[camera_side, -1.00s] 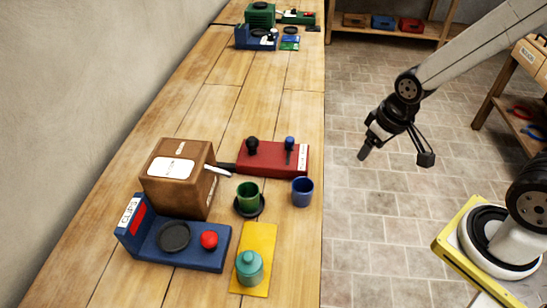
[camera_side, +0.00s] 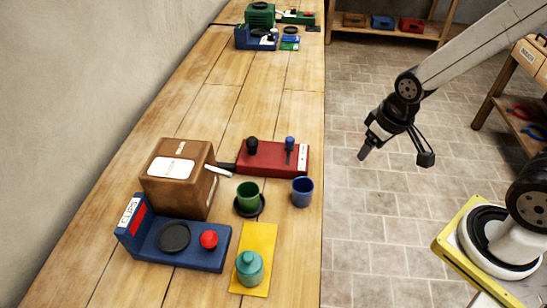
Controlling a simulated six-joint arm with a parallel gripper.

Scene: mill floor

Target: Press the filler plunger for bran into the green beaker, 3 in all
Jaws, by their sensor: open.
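The green beaker (camera_side: 248,194) stands upright on a round black pad on the bench. Behind it is a red unit (camera_side: 271,158) with a black knob (camera_side: 252,146) and a blue knob (camera_side: 289,145) on top. A dark bar and a pale strip (camera_side: 219,170) reach from its left end towards a brown box (camera_side: 178,177). I cannot read the small labels, so I cannot tell which part is the bran plunger. My gripper (camera_side: 394,156) is open and empty, over the floor right of the bench, apart from everything. I cannot see inside the beaker.
A blue cup (camera_side: 302,192) stands right of the green beaker. In front are a blue unit (camera_side: 190,247) marked CLIPS with a red button (camera_side: 209,239), and a teal jar (camera_side: 250,268) on a yellow mat (camera_side: 260,240).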

